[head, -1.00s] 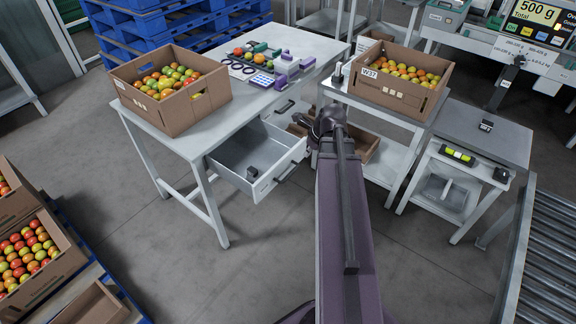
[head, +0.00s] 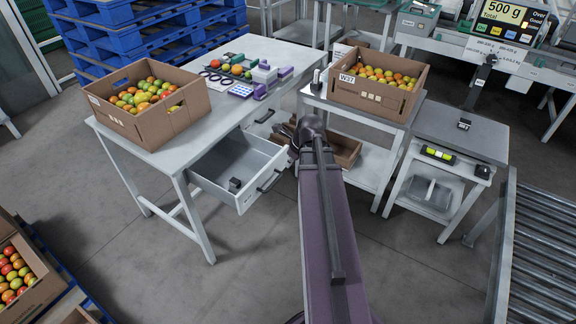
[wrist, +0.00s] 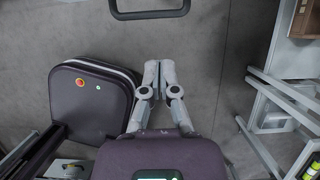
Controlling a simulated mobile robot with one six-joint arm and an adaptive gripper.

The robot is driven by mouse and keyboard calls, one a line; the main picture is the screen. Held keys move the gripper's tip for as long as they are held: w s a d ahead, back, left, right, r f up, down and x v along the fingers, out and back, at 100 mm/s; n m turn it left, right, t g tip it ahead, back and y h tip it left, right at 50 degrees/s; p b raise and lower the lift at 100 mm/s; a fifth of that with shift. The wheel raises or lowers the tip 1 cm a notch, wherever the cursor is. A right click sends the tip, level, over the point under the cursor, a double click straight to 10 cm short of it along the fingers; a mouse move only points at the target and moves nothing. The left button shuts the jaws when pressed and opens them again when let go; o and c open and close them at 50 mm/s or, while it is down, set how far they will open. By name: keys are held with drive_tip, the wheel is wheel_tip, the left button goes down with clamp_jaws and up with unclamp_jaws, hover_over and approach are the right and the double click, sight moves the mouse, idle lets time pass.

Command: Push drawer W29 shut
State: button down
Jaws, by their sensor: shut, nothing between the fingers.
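The drawer (head: 213,193) stands open below the white table, pulled out to the front right. My gripper (wrist: 158,66) is shut and empty, pointing toward that handle over the floor.
A cardboard box of tomatoes (head: 175,119) stands on the table (head: 192,154). Another box, W37 (head: 345,94), is on a stand to the right. A grey side table (head: 461,133) and a roller conveyor (head: 547,255) stand further right. The floor before the drawer is clear.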

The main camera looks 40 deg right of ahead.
sight(273, 169)
drive_tip(key=b+x, duration=0.2)
drive_tip(key=x, duration=0.1)
drive_tip(key=w+b+x, duration=0.1)
drive_tip(key=b+x, duration=0.3)
drive_tip(key=x, duration=0.1)
drive_tip(key=shift+w+a+r+b, duration=0.1)
drive_tip(key=shift+w+a+b, duration=0.2)
drive_tip(key=shift+w+b, duration=0.15)
drive_tip(key=shift+w+a, duration=0.35)
drive_tip(key=shift+w, duration=0.5)
